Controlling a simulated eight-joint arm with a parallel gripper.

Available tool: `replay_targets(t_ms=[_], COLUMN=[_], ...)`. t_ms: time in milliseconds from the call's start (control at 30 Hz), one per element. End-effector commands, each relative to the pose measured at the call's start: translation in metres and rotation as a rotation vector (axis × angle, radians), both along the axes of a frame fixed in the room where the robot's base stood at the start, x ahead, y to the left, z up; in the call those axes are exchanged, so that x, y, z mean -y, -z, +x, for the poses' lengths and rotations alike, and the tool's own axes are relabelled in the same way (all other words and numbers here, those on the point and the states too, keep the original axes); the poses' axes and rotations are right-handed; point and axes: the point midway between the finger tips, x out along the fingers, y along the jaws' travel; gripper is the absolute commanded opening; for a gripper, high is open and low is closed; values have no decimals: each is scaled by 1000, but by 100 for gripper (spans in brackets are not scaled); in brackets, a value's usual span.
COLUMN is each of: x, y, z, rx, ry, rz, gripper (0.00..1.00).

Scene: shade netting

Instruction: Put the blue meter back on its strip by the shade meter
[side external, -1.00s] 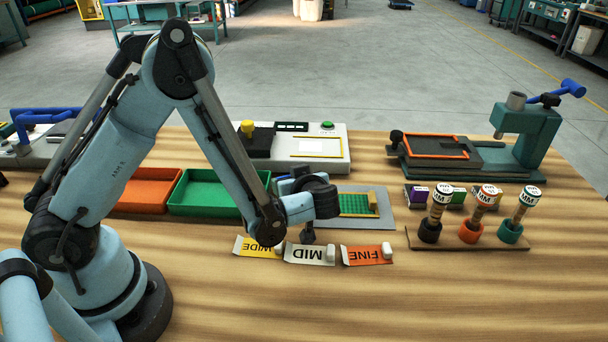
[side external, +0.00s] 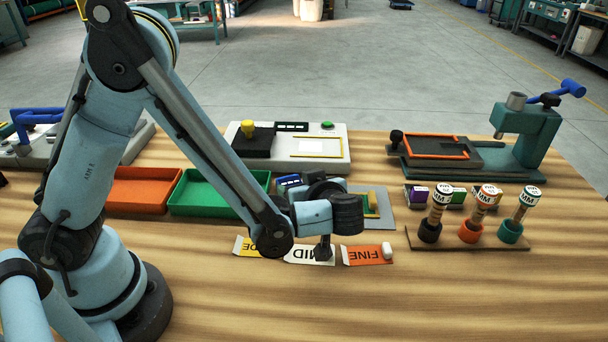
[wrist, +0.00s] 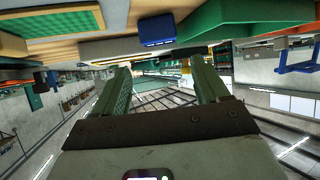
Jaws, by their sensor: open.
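The blue meter (side external: 288,181) shows in the side view as a small blue block behind my forearm, right of the green tray (side external: 218,190). My arm hides part of it. In the wrist view a blue block (wrist: 157,30) lies near the top edge, beside a green surface. My gripper (wrist: 160,82) is open, its two green fingers well apart with nothing between them. In the side view my wrist is over the front of the table by the label cards, and the fingers are hard to make out. The grey meter unit (side external: 335,160), with yellow knob and green button, stands behind.
Cards marked MID (side external: 300,257) and FINE (side external: 366,256) lie at the front, by a grey board (side external: 387,221). An orange tray (side external: 140,188) is left. A rack (side external: 455,243) of stamps and a teal press (side external: 530,140) are right. The table's front right is clear.

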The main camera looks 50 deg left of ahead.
Motion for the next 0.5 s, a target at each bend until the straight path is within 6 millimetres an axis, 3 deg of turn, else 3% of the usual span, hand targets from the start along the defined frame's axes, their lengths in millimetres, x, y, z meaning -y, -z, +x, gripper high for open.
replay_targets(t_ms=[100,267,500], x=[17,28,16], y=[-10,-17,-27], z=[-7,-12,-11], rx=[0,0,-137], ry=[2,0,75], rz=[0,0,-49], gripper=[74,74,74])
